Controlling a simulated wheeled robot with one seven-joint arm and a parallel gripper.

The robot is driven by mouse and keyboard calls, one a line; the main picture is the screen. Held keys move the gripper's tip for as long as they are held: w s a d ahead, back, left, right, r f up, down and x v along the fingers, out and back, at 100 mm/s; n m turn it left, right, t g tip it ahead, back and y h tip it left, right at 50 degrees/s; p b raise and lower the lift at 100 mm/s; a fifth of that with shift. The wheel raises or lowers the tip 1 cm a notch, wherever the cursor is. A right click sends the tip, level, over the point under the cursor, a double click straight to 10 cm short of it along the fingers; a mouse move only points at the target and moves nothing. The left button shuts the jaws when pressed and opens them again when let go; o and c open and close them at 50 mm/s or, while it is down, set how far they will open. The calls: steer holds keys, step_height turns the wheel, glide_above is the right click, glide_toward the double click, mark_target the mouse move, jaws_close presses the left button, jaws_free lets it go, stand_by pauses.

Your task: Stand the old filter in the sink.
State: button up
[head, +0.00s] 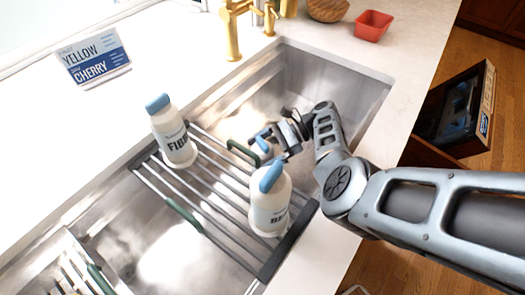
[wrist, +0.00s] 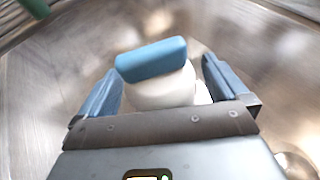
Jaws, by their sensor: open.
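A white bottle-like filter with a blue cap (wrist: 150,58) sits between my open fingers in the wrist view, with steel sink surface around it. My gripper (wrist: 163,80) is open around it; I cannot tell whether the fingers touch it. In the head view my gripper (head: 272,143) is low over the right part of the steel sink (head: 360,92), and mostly hides this filter. Two similar white bottles with blue caps stand on the rack: one at the left (head: 176,140), its label starting "FIBE", and one at the front (head: 270,208), its label partly hidden.
The barred rack (head: 290,243) spans the sink, close to my gripper. A sign (head: 93,60) reading "YELLOW" and "CHERRY" stands on the back counter. A gold faucet (head: 232,35), a wooden bowl (head: 327,10) and a red dish (head: 373,25) are behind the sink.

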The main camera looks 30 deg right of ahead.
steer(key=v, duration=0.7)
steer(key=shift+s+d+r, duration=0.1)
steer(key=shift+d+r, duration=0.05)
steer(key=shift+d, duration=0.1)
